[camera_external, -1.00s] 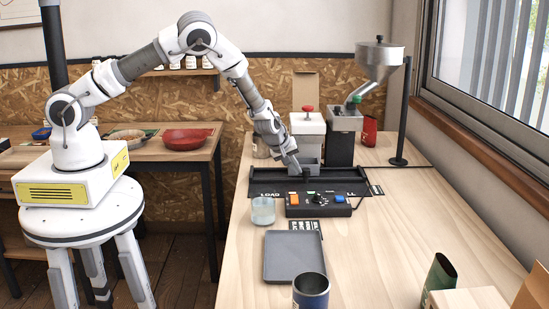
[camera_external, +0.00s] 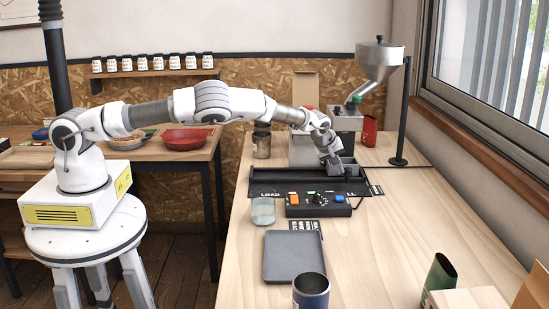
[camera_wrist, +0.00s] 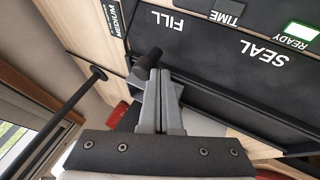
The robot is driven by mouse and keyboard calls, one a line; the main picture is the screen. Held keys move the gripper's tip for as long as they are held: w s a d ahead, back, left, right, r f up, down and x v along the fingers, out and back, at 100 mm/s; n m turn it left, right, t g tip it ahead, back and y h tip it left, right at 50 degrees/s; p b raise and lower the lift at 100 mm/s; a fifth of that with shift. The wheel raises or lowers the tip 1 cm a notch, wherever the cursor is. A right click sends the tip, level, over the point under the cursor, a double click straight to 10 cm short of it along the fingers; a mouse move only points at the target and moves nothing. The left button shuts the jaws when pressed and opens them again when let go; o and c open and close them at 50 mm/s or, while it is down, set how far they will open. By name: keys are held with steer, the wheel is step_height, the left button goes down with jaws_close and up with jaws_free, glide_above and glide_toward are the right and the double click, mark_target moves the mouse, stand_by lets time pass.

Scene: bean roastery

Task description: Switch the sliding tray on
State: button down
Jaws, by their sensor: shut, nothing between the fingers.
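The sliding tray (camera_external: 348,169) is a small grey open box in the dark track (camera_external: 290,178), at the right end by the FILL label. A short black knob (camera_wrist: 149,63) stands in front of it in the wrist view, close to the FILL lettering. My gripper (camera_external: 334,170) is shut and empty, low at the tray. In the wrist view my fingers (camera_wrist: 158,76) are together beside the knob; whether they touch it I cannot tell. My arm and hand hide part of the tray and the machine behind.
A control box (camera_external: 318,204) with orange and blue buttons sits in front of the track. A steel hopper (camera_external: 379,62) on a post rises behind right.

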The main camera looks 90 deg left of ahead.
steer(key=shift+w+r, duration=0.2)
steer(key=shift+w, duration=0.05)
stand_by(0.3)
steer(key=shift+s+d, duration=0.1)
steer(key=shift+s, duration=0.35)
steer(key=s, duration=0.3)
steer(key=shift+s+d+r, duration=0.1)
steer(key=shift+s+d, duration=0.2)
steer(key=shift+d, duration=0.05)
steer(key=v, duration=0.9)
steer(key=shift+r+b, duration=0.2)
steer(key=shift+b, duration=0.25)
steer(key=shift+s, duration=0.15)
